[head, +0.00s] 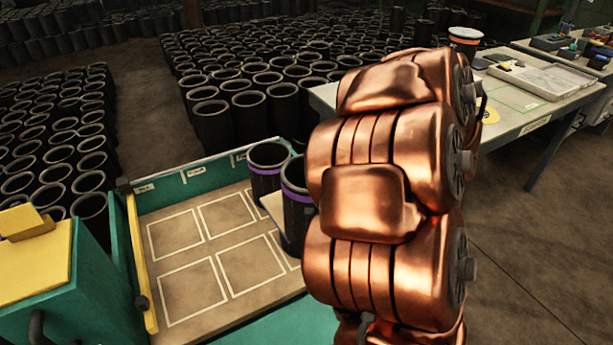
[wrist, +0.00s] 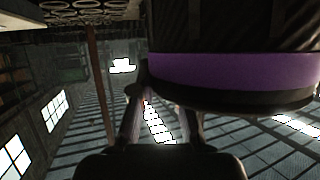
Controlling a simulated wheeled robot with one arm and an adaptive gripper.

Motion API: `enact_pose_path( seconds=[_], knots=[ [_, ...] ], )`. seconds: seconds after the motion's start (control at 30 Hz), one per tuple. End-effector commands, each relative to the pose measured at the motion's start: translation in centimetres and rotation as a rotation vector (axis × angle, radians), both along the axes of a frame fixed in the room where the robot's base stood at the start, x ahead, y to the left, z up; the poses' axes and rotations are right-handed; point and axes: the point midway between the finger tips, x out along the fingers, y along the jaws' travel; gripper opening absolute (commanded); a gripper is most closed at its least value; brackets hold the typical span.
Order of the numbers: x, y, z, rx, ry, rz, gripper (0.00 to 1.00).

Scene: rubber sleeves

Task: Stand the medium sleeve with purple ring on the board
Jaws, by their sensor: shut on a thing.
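Two black sleeves with purple rings show in the head view. One (head: 265,171) is at the far right edge of the board (head: 193,257). The other (head: 295,208) is nearer and partly hidden by my copper arm. The board is tan, with white outlined rectangles and a green labelled border. In the wrist view a black sleeve with a purple ring (wrist: 235,72) fills the upper right, close to my gripper (wrist: 160,100), which is shut on it. My gripper is hidden behind my arm in the head view, so I cannot tell for certain which sleeve it holds.
A green block with a yellow top (head: 35,255) stands left of the board. Many plain black sleeves (head: 265,110) stand on the floor behind. A workbench (head: 540,105) with trays is at the right. The outlined rectangles at the board's left are bare.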

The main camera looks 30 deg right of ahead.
Motion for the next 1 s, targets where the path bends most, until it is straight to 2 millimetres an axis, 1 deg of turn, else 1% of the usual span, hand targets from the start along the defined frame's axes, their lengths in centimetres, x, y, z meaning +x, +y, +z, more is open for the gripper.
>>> enact_pose_path(
  seconds=[0.1, 0.5, 1.0],
  knots=[
    [1.6, -0.5, 0.1, 0.003, -0.006, 0.005, 0.0],
    [6.8, -3.0, -0.5, 0.001, -0.005, 0.002, 0.0],
    [12.8, -5.8, -1.1, 0.001, -0.005, 0.002, 0.0]
  ],
)
